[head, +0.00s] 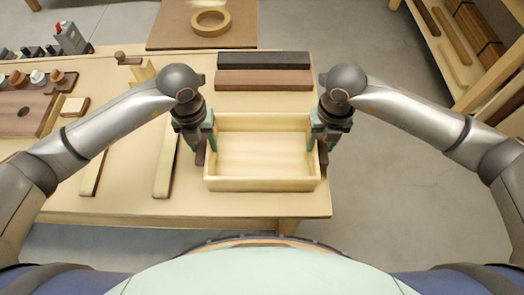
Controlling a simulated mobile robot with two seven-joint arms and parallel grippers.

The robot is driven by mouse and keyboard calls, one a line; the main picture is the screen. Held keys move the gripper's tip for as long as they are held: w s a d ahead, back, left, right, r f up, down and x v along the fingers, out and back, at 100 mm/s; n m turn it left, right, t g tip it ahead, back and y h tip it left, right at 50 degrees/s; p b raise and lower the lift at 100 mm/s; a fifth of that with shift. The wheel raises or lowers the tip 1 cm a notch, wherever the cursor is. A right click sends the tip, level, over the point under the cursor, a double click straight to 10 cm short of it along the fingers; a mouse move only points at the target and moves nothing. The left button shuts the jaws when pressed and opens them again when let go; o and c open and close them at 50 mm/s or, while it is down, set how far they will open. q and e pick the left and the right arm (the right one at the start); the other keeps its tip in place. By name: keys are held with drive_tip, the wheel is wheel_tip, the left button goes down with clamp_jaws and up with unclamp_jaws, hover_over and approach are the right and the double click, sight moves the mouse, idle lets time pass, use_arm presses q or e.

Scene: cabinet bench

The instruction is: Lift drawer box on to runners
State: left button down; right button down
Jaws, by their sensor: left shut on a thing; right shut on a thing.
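The drawer box (262,184) is a pale wooden open-topped box, empty inside, near the front right of the bench. My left gripper (207,143) is shut on its left wall. My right gripper (319,143) is shut on its right wall. The box looks level; I cannot tell whether its underside touches the bench. Two pale upright-edged strips, one nearer the box (164,165) and one further left (93,175), stand on the bench to the left. I cannot tell whether these are the runners. Dark brown pieces show beside both grippers, partly hidden.
A black bar (262,60) and a brown bar (262,80) lie behind the box. Knobs, a brown board (22,112) and small blocks fill the bench's left end. A tape roll (211,22) lies on a board at the back. A timber shelf (470,50) stands right.

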use_arm(q)
drive_tip(key=shift+w+r, duration=0.1)
drive_tip(key=shift+r, duration=0.05)
use_arm(e)
drive_tip(key=shift+w+r, duration=0.1)
drive_tip(key=shift+r, duration=0.05)
